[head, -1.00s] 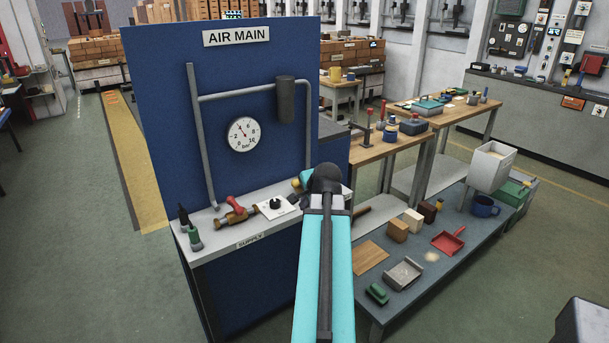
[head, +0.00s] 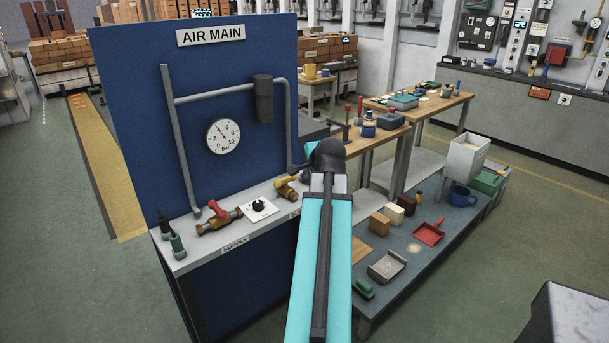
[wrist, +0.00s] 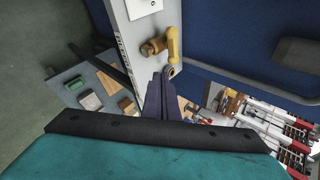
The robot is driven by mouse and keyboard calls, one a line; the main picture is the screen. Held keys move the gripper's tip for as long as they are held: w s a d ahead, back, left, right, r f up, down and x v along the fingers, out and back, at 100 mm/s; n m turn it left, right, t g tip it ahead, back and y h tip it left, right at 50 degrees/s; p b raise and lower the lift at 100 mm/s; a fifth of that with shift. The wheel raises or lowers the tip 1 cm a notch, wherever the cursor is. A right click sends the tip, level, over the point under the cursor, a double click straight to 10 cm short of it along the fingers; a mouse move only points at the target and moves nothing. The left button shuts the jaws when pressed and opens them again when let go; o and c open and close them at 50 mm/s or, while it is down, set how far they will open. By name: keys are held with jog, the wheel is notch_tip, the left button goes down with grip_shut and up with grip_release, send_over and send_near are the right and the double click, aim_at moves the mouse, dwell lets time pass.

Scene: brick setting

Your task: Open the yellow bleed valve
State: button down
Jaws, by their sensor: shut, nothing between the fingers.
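The yellow bleed valve (head: 287,191) sits at the right part of the white shelf under the blue AIR MAIN panel, partly behind my arm in the head view. In the wrist view its yellow lever (wrist: 173,42) stands beside a brass body (wrist: 152,47) at the shelf's end. My gripper (wrist: 168,73) is shut and empty, its dark fingers pointing at the lever's lower end. The tips look close to the lever; I cannot tell whether they touch.
A red-handled brass valve (head: 220,220), a white plate with a black knob (head: 259,207) and a green-topped bottle (head: 177,245) share the shelf. A gauge (head: 222,136) and grey pipes are on the panel (head: 130,110). A low grey bench (head: 400,285) with several items lies to the right.

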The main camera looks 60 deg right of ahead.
jog(key=p, duration=0.2)
send_near(294, 179)
jog(key=f, duration=0.3)
jog(key=shift+w+d+f, duration=0.2)
jog(key=shift+w+d, duration=0.1)
jog(key=shift+w, duration=0.1)
jog(key=shift+w+d+p, duration=0.5)
jog(key=shift+w+d, duration=0.4)
jog(key=shift+w, duration=0.15)
